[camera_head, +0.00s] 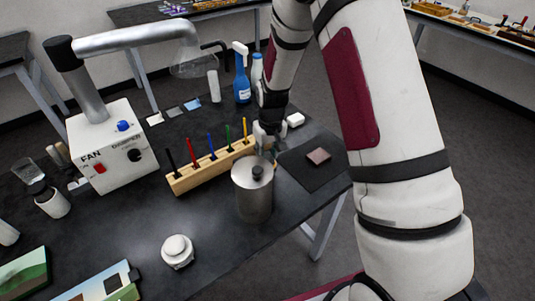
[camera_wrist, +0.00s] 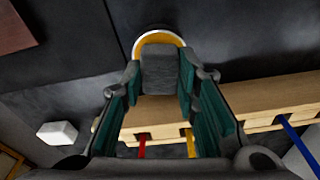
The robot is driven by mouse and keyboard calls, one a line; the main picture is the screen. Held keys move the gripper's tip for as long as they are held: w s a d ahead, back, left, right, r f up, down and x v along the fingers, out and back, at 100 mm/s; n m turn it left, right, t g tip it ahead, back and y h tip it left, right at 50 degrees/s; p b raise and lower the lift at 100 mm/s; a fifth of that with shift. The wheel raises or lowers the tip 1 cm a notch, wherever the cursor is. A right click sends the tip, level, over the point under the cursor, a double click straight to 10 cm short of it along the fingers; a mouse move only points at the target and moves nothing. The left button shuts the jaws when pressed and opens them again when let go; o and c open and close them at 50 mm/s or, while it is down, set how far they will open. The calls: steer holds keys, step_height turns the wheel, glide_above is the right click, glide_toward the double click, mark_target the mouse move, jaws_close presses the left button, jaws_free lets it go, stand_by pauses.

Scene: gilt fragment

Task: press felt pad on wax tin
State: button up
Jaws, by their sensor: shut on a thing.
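My gripper (camera_head: 266,142) points down near the right end of the wooden rack, partly behind the metal canister in the head view. In the wrist view, my gripper (camera_wrist: 161,76) has its green-lined fingers closed on a grey block, which looks like the felt pad (camera_wrist: 160,66). The wax tin (camera_wrist: 146,40), a round tin with orange-yellow wax and a silvery rim, lies beyond the pad's end. The pad covers part of the wax from this angle. I cannot tell whether they touch. The tin and pad cannot be made out in the head view.
The wooden rack (camera_head: 205,176) with several coloured sticks stands beside my gripper. The lidded metal canister (camera_head: 254,198) is in front. A dark mat with a reddish square block (camera_head: 318,156) and a white block (camera_head: 295,119) lie nearby. A fan box (camera_head: 110,150) stands left.

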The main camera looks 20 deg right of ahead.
steer(key=shift+f, duration=0.6)
stand_by(1.5)
steer(key=shift+r+p, duration=0.85)
steer(key=shift+r, duration=2.7)
steer(key=shift+r, duration=0.1)
